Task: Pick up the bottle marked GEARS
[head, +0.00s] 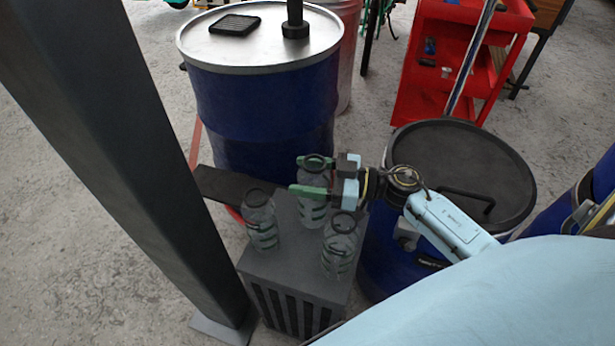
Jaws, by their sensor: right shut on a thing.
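Three clear bottles with dark ring tops and greenish labels stand on a grey box (291,262). The lettering is too small to read, so I cannot tell which is marked GEARS. One bottle (261,222) is at the left, one front-right bottle (339,246) is nearer me, and the back bottle (312,208) is between my fingers. My right gripper (308,176) reaches in from the right with its green fingers shut on the back bottle, near its upper part. I cannot tell whether its base touches the box. My left gripper is not in view.
A dark post (120,150) rises at the left, close to the box. A blue drum with a silver lid (262,52) stands behind. A blue drum with a black lid (455,160) is at the right, under my right arm. A red cart (455,50) is farther back.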

